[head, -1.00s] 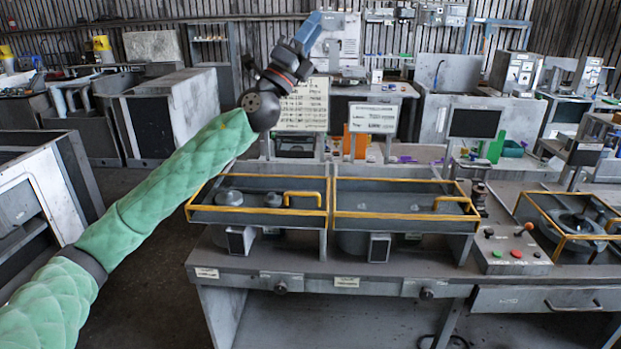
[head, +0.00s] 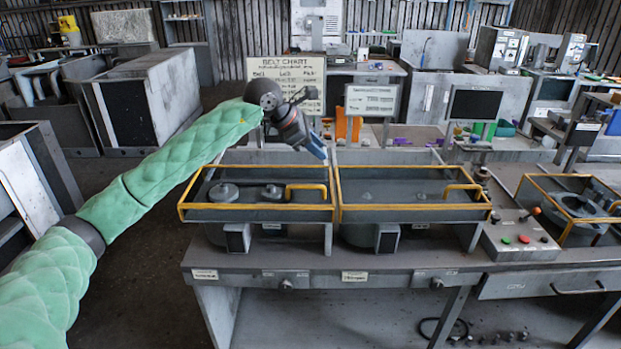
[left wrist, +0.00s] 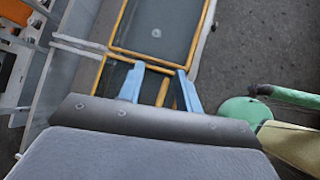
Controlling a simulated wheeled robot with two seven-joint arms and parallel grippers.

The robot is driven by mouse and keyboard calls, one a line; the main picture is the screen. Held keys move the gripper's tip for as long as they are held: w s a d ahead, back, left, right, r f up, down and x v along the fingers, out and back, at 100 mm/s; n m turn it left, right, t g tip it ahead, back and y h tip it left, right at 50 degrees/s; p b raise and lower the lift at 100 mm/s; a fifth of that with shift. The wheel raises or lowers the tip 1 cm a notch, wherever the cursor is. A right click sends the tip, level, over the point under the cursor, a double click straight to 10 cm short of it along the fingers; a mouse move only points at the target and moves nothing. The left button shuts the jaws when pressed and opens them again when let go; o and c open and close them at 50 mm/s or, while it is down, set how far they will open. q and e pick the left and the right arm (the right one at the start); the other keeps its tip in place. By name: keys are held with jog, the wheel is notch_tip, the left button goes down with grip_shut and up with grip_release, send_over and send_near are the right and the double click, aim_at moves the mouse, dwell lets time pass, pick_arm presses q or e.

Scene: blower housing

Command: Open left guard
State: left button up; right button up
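The left guard (head: 232,207) is a yellow-edged frame lying level over the left housing on the bench, with a yellow bar handle (head: 305,186) near its right end. My left gripper (head: 318,152) is above and behind that handle, tilted down, apart from it in the head view. In the left wrist view its two blue fingers (left wrist: 160,70) are spread with nothing held, and yellow bars (left wrist: 162,92) show beyond and between them. Whether those bars are the handle or the frame, I cannot tell. My right gripper is not in view.
A second yellow-edged guard (head: 410,207) lies level directly to the right, with its own handle (head: 462,187). A button box (head: 520,238) stands right of it. The belt chart sign (head: 287,85) and a smaller sign (head: 372,100) stand behind the guards.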

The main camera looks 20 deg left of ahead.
aim_at(311, 187)
pick_arm(q)
jog(key=s+a+f+g+y, duration=0.2)
jog(key=s+a+f+y, duration=0.1)
jog(key=a, duration=0.1)
jog(key=shift+m, duration=0.5)
jog(key=shift+p+x, duration=1.8)
jog(key=shift+x, duration=2.2)
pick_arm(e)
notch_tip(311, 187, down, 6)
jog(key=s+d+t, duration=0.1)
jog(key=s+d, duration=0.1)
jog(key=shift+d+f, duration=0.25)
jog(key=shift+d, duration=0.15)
pick_arm(q)
jog(key=shift+d+r, duration=0.1)
jog(key=shift+d, duration=0.1)
grip_shut()
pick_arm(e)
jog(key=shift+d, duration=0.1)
